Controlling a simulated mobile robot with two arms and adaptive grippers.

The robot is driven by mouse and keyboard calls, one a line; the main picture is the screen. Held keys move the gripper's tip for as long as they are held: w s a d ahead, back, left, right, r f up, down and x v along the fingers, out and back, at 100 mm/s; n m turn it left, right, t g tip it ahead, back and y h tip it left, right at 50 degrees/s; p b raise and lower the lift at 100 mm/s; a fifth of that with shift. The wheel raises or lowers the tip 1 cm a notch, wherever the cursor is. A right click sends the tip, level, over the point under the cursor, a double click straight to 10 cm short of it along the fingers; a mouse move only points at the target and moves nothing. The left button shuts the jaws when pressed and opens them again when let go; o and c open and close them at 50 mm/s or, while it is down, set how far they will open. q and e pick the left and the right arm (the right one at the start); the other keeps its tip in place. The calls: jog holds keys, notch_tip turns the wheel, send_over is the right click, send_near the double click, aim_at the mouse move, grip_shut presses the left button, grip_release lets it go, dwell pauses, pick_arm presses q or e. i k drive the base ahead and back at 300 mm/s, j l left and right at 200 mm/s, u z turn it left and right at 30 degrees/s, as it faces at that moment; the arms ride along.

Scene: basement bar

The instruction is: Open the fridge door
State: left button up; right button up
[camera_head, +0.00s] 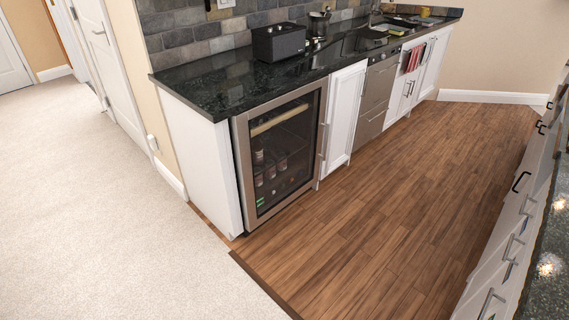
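The fridge (278,152) is a low steel-framed unit with a dark glass door, built in under the black counter at the near end of the cabinet row. Its door looks shut. Cans or bottles and a wooden-fronted shelf show through the glass. A vertical bar handle (324,140) runs along the right side of the door. Neither of my grippers shows in the head view.
The black counter (215,85) above holds a black toaster-like box (278,42). White cabinets and steel drawers (376,98) continue to the right. Another cabinet row (500,250) stands at the far right. Wood floor (360,215) and pale carpet (110,220) are clear.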

aim_at(240, 123)
jog(key=i+j, duration=0.35)
jog(key=i, duration=0.25)
jog(key=i+l, duration=0.2)
jog(key=i, duration=0.2)
jog(key=i+l+u, duration=0.1)
jog(key=i, duration=0.35)
jog(key=i+l+u, duration=0.1)
jog(key=i+l, duration=0.2)
jog(key=i, duration=0.1)
